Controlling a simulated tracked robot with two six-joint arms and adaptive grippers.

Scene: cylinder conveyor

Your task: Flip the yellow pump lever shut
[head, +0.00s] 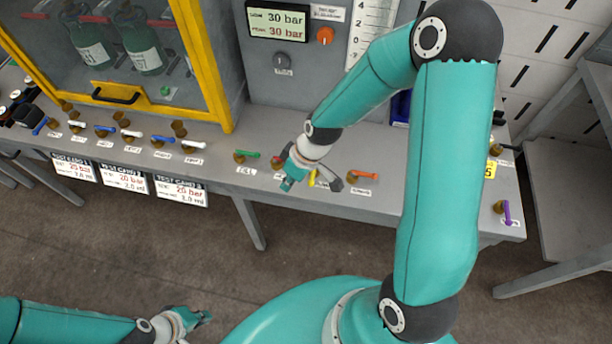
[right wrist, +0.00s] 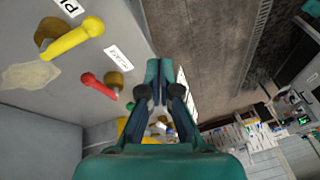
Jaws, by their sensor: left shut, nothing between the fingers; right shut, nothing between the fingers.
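The yellow pump lever (head: 312,178) is on the front of the grey bench and is partly hidden by my right gripper in the head view. In the right wrist view the yellow lever (right wrist: 75,42) sticks out sideways from its brass fitting, beside a label. My right gripper (head: 287,185) is shut and empty over the bench's front edge, just left of the yellow lever. In the right wrist view its closed fingers (right wrist: 159,72) are apart from the yellow lever. My left gripper (head: 203,317) is shut and empty, low and away from the bench.
A red lever (right wrist: 97,86) sits between the yellow lever and my right gripper in the wrist view. An orange lever (head: 365,174) is to the right and a green lever (head: 246,155) to the left. A purple lever (head: 507,213) is far right. A yellow-framed cabinet (head: 205,60) stands behind.

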